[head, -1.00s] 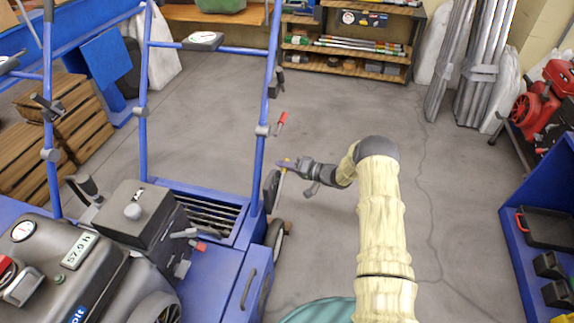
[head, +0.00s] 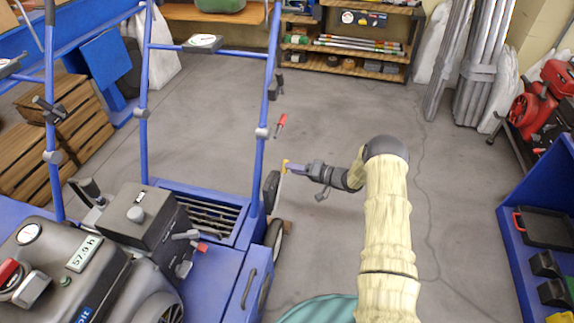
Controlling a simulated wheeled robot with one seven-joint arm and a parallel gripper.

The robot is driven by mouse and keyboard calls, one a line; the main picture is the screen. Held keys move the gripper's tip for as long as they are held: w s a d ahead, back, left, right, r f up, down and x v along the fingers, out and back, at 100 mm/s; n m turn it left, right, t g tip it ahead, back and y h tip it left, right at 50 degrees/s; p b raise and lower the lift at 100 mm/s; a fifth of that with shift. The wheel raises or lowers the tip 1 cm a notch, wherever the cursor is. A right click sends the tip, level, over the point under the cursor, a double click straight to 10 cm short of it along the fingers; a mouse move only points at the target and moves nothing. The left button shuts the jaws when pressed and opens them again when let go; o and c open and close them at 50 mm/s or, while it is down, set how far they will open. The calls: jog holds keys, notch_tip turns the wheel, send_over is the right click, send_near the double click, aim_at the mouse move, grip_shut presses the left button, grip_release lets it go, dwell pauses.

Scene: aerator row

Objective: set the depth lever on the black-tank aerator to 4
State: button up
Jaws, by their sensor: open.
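A blue-framed aerator stands at the left, with a dark box-shaped tank (head: 140,222) topped by a grey knob. A lever with a red grip (head: 282,120) sticks up beside its right upright. A second small red-tipped lever (head: 200,246) sits low by the tank's right side. I cannot tell which one is the depth lever, and no depth scale is readable. My gripper (head: 288,167) is open and empty, just right of the right upright, above the wheel. It points left and is below the red grip in the picture, apart from it.
The dark engine (head: 80,285) with an hour meter fills the lower left. Wooden crates (head: 62,120) stand behind the frame. Shelves (head: 345,60) are at the back, a red machine (head: 540,100) and blue bench (head: 530,240) at the right. The middle floor is clear.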

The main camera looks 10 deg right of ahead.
jog(key=p+v, duration=0.4)
jog(key=v, duration=0.9)
jog(key=shift+s+d, duration=0.1)
jog(key=shift+d, duration=0.05)
